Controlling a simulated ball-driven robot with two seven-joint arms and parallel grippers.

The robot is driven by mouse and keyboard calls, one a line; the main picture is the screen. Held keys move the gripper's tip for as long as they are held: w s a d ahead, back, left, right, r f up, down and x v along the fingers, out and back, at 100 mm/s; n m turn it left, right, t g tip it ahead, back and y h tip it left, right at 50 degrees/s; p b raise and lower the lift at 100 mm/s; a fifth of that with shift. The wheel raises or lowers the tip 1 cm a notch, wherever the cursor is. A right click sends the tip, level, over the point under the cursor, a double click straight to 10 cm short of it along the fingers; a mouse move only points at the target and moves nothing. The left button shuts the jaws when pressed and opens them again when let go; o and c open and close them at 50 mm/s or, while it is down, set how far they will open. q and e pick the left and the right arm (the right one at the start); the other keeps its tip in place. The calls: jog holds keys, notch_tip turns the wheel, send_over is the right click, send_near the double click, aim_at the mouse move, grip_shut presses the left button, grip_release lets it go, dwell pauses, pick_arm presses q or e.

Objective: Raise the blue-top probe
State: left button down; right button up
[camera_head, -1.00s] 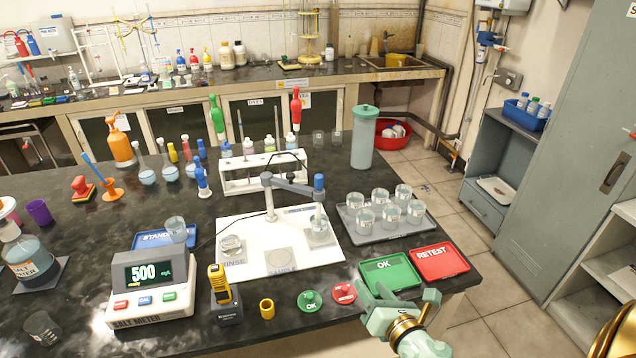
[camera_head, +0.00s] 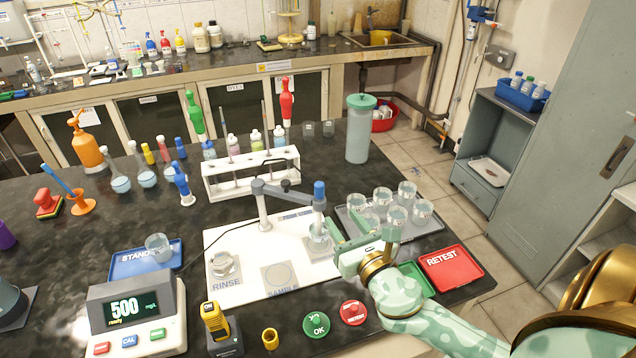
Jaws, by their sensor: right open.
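The blue-top probe (camera_head: 319,194) hangs upright at the end of the grey swing arm (camera_head: 285,190). Its lower end is at a small glass beaker (camera_head: 317,243) on the right pad of the white board (camera_head: 245,262). My right gripper (camera_head: 343,238), pale green with a gold wrist, is open and empty. It is just right of and below the probe's blue top, close to the beaker, and I cannot tell whether it touches anything. It hides part of the tray and of the green OK mat (camera_head: 415,279). My left gripper is not in view.
A grey tray (camera_head: 427,237) with several beakers (camera_head: 406,193) is just right of my gripper. The red RETEST mat (camera_head: 450,268) lies nearby. The salt meter (camera_head: 137,318) reads 500 at front left.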

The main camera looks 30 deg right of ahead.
aim_at(321, 190)
jog(key=w, duration=0.4)
jog(key=w+d, duration=0.1)
jog(key=w, duration=0.3)
jog(key=w+d, duration=0.1)
jog(key=w, duration=0.4)
jog(key=shift+f, duration=0.1)
grip_shut()
